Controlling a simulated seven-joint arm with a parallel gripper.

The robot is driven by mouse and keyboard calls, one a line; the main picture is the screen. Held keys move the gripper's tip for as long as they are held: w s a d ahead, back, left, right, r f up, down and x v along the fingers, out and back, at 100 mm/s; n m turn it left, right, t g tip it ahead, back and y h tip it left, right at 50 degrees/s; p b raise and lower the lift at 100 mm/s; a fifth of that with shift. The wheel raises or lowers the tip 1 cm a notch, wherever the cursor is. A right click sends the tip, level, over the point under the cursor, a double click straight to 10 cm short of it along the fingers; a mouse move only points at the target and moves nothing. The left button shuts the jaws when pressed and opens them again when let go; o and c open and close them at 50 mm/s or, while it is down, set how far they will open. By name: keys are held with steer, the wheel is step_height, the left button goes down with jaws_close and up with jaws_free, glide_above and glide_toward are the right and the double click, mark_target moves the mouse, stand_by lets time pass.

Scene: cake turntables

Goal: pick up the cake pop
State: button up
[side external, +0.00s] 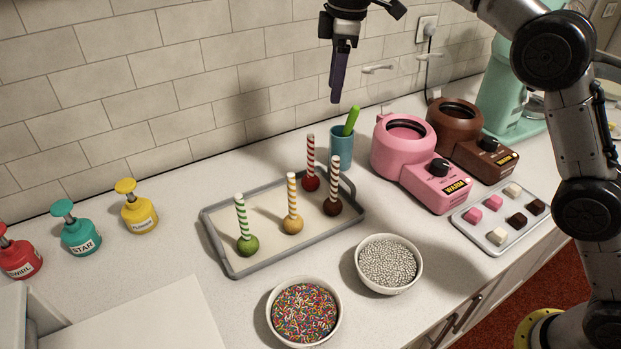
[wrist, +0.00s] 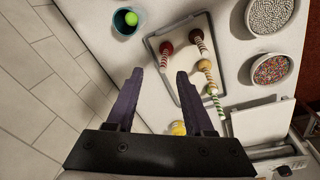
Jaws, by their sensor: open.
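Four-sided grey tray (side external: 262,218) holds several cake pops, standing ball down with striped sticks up. They are a green one (side external: 247,244), a golden one (side external: 292,224), a red one (side external: 311,183) and a dark brown one (side external: 332,206). In the wrist view the red ball (wrist: 167,48), brown ball (wrist: 195,36) and golden ball (wrist: 206,65) show clearly; the green pop shows mainly as its stick (wrist: 214,100). My gripper (side external: 336,98) is open and empty, high above the tray's back right side near the wall. Its spread fingers (wrist: 160,80) point toward the tray, touching nothing.
A blue cup (side external: 342,147) with a green-handled tool stands behind the tray. Pink (side external: 392,158) and brown (side external: 455,128) melting pots are to the right. Bowls of sprinkles (side external: 304,311) and silver pearls (side external: 388,264) stand in front. Coloured dispensers (side external: 139,212) are left.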

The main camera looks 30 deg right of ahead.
mark_target(311, 135)
steer(key=shift+n+g, duration=0.3)
steer(key=shift+g, duration=0.4)
steer(key=a+f, duration=0.1)
steer(key=f, duration=0.2)
steer(key=w+a+f, duration=0.1)
steer(key=f, duration=0.3)
steer(key=w+a+f, duration=0.1)
steer(key=f, duration=0.2)
steer(key=shift+w+a+f, duration=0.15)
steer(key=shift+a+f, duration=0.15)
steer(key=shift+a, duration=0.1)
steer(key=shift+f, duration=2.95)
jaws_close()
